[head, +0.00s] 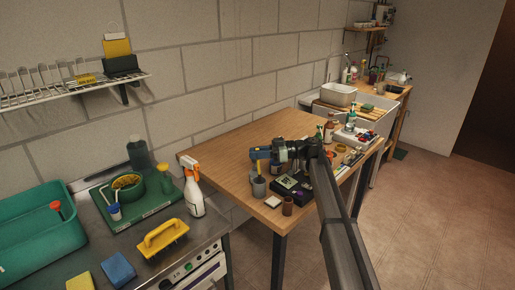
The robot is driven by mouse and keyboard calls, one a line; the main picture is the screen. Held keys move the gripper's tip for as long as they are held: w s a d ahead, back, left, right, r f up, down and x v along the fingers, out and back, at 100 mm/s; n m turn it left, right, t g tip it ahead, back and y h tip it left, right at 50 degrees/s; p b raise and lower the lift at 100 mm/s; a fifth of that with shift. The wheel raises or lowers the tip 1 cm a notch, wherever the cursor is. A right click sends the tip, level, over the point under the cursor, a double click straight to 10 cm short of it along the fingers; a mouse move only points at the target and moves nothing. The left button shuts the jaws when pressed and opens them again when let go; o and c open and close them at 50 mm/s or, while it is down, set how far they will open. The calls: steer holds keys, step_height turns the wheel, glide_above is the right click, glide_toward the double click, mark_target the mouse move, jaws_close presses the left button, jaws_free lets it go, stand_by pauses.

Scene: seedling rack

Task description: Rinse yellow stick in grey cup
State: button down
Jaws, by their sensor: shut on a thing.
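The grey cup (259,188) stands upright near the front left part of the wooden table. My gripper (262,154) is just above it, reaching in from the right. It is shut on the yellow stick (254,168), a thin, small shape that hangs down over the cup. The stick's lower end is at the cup's mouth; I cannot tell whether it is inside or just above the rim. The cup's inside and any liquid in it are hidden from this view.
A white spray bottle (193,190) stands on the counter to the left. The wooden table (228,150) is clear behind the cup.

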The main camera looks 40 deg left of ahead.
steer(key=shift+f, duration=2.8)
steer(key=shift+r, duration=0.1)
stand_by(1.0)
steer(key=shift+r, duration=3.8)
